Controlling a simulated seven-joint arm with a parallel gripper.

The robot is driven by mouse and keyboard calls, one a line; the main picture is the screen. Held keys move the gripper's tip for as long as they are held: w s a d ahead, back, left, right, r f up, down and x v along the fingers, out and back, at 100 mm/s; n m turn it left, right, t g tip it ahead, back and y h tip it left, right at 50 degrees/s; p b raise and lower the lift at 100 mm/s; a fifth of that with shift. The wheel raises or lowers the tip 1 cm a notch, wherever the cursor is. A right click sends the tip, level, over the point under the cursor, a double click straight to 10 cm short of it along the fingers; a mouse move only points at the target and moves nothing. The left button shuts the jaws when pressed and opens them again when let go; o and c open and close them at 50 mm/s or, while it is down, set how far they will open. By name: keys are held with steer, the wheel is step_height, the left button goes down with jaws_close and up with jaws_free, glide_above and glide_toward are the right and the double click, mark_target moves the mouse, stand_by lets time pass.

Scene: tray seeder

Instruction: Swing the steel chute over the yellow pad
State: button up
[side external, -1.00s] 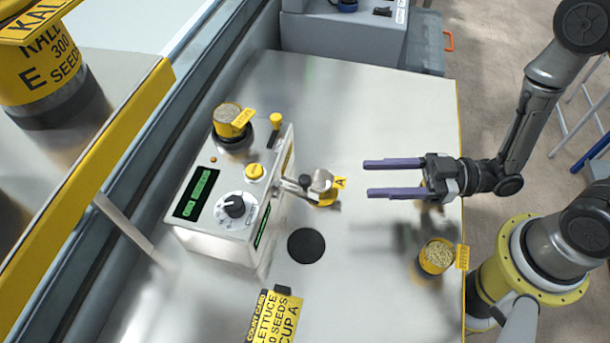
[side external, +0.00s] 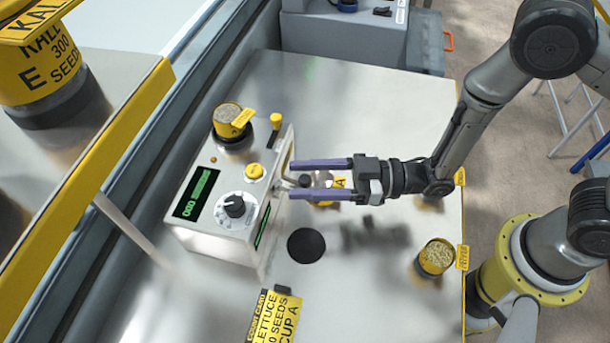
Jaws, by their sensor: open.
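The steel chute (side external: 291,182) sticks out from the right side of the seeder box and carries a black knob (side external: 305,180). My gripper (side external: 291,180) is open. Its two purple fingers lie on either side of the knob in the picture, with gaps to both; I cannot tell their height against it. A cup with a yellow "A" tag (side external: 339,182) is at the chute's outer end, mostly hidden by my gripper. I cannot make out a yellow pad for certain; a bit of yellow shows below the lower finger.
A round black pad (side external: 306,245) lies in front of the chute. A yellow seed cup (side external: 436,257) stands near the right table edge. The seeder box (side external: 215,240) has a dial and display. A count card (side external: 275,315) is at the front. The back of the table is clear.

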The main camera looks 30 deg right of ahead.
steer(key=shift+w+a, duration=0.1)
steer(key=shift+a, duration=0.05)
steer(key=shift+c, duration=0.3)
jaws_close()
stand_by(1.1)
